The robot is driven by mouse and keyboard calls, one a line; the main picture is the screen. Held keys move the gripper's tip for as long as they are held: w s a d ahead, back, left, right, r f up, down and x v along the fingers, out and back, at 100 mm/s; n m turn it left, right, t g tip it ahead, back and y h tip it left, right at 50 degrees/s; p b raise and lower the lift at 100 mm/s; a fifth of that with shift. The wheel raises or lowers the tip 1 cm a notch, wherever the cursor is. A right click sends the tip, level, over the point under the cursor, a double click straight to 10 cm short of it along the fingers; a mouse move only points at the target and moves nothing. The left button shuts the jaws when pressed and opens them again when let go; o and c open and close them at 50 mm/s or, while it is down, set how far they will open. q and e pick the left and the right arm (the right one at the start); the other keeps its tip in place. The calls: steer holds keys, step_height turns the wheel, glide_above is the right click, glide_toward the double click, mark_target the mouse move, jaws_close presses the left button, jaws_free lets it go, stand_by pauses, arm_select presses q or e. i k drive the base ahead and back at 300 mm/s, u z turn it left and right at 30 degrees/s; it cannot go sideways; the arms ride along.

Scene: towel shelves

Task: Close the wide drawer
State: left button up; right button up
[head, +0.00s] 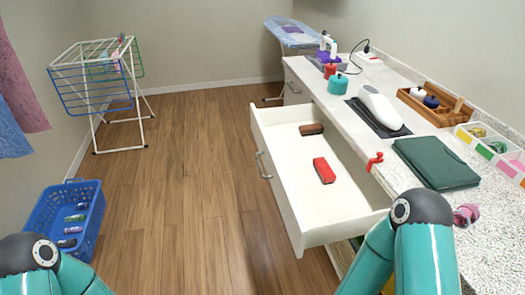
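The wide drawer (275,188) is white and stands pulled out from the counter, over the wooden floor. Its front panel with a grey metal handle (263,166) faces left. A red brush-like item (324,170) and a brown one (311,129) lie inside it. My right arm crosses in front of the drawer's near right corner. My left arm is at the bottom left, apart from the drawer. Neither gripper shows in the head view.
The counter (345,117) carries an iron (380,106), a green folder (436,162), a wooden organiser (437,107) and a red clamp (375,161) at its edge. A blue basket (91,219) stands on the floor at left, a drying rack (97,84) behind it. The floor left of the drawer is clear.

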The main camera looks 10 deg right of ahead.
mark_target(314, 214)
steer(key=u, duration=0.45)
steer(key=i, duration=1)
steer(key=u, duration=0.15)
